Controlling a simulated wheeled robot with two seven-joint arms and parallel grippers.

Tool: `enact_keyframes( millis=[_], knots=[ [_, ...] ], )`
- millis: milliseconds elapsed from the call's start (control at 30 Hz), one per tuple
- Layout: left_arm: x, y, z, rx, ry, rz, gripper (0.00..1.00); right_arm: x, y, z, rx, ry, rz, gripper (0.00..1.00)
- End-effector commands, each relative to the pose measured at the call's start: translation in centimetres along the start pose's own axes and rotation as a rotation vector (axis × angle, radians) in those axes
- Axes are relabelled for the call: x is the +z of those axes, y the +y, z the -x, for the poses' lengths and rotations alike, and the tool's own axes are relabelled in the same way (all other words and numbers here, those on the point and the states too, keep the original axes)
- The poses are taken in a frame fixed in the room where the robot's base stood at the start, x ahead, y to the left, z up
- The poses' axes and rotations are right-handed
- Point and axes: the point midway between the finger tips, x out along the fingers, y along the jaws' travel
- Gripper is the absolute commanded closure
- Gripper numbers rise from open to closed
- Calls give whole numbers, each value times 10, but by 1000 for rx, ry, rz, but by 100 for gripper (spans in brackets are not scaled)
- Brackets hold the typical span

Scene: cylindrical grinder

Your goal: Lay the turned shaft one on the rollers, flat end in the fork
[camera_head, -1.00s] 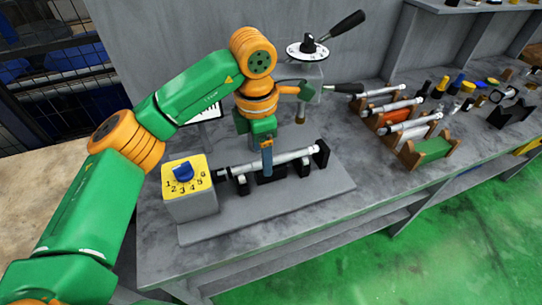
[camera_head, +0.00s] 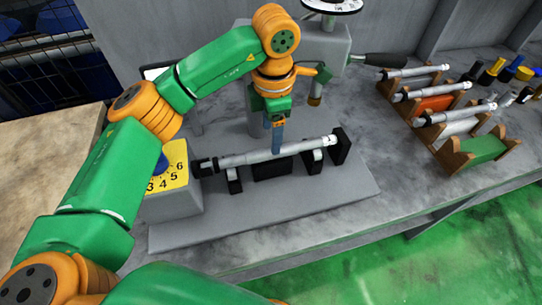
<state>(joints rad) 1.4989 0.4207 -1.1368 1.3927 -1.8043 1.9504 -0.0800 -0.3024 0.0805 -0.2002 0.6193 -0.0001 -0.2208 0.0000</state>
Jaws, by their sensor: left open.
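A grey turned shaft (camera_head: 245,158) lies lengthwise across the black roller supports (camera_head: 317,160) of the grinder. Its left end meets a dark fork-like part (camera_head: 206,167) beside the dial box; I cannot tell how the flat end sits in it. The shaft's right end is close to a black upright plate (camera_head: 341,146). My left gripper (camera_head: 277,145) points down at the middle of the shaft, open, with its blue-grey fingertips at the shaft's upper side. Whether they touch it is unclear. My right gripper is not in view.
A yellow-topped dial box (camera_head: 168,190) stands left of the rollers. A black-handled lever (camera_head: 375,59) sticks out behind the shaft. Several shafts lie on a wooden rack (camera_head: 455,160) at right, with small tools beyond. The grey bench (camera_head: 400,190) is clear in front of the rack.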

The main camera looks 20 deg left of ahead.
Motion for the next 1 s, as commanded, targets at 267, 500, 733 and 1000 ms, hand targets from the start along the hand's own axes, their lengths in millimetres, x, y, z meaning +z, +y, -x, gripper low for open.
enact_keyframes(
  millis=[267,500,733,1000],
  knots=[
    [-2,-4,-46,-4,2,1,28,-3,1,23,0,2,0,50],
    [-2,-3,-58,1,0,0,28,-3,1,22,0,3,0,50],
    [-1,-3,-58,1,0,0,77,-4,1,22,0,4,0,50],
    [-1,-3,-58,1,-1,0,100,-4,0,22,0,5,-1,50]
  ],
)
